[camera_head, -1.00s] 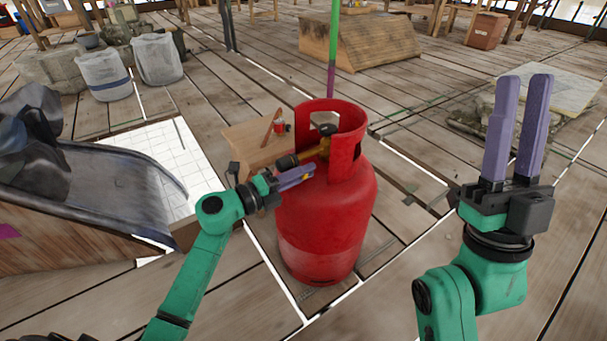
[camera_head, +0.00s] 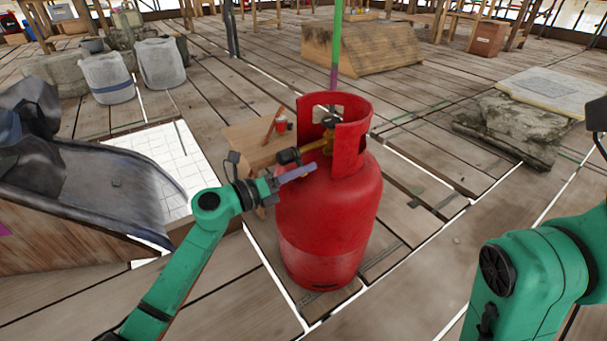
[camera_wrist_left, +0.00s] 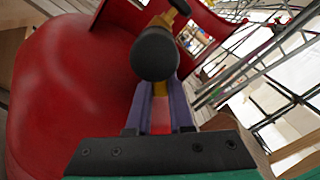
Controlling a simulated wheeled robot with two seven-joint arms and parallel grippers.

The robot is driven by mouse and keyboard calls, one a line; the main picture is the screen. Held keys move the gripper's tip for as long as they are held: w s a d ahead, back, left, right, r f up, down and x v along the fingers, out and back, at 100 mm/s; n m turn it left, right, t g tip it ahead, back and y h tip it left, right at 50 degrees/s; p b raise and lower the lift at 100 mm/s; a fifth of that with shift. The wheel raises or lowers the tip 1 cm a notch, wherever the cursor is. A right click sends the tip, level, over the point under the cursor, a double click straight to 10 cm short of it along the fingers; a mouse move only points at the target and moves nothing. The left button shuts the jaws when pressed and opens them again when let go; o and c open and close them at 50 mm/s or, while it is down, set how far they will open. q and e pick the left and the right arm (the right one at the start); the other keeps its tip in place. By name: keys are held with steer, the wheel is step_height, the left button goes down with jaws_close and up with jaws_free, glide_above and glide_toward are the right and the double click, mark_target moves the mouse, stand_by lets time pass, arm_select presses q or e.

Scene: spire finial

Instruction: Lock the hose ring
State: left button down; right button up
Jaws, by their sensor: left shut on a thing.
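A red gas cylinder (camera_head: 325,225) stands upright on the plank floor, with a brass valve (camera_head: 327,140) inside its collar. A dark, round-ended hose fitting (camera_head: 288,156) sticks out from the valve to the left; it shows end-on in the left wrist view (camera_wrist_left: 155,54). My left gripper (camera_head: 298,173) is just below this fitting, beside the cylinder's shoulder. In the left wrist view its purple fingers (camera_wrist_left: 161,97) are closed on a narrow yellow piece under the dark fitting. Whether that piece belongs to the hose ring is hard to tell. My right gripper's fingers are out of view.
A low wooden stand (camera_head: 250,140) with a small red can (camera_head: 281,124) is behind the cylinder. A grey slide-like trough (camera_head: 100,190) lies to the left. A stone slab (camera_head: 510,128) is at the right. Floor in front of the cylinder is open.

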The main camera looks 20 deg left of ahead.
arm_select(q)
steer(key=shift+f, duration=0.1)
stand_by(0.4)
steer(key=c, duration=0.8)
jaws_free()
steer(key=shift+a, duration=0.1)
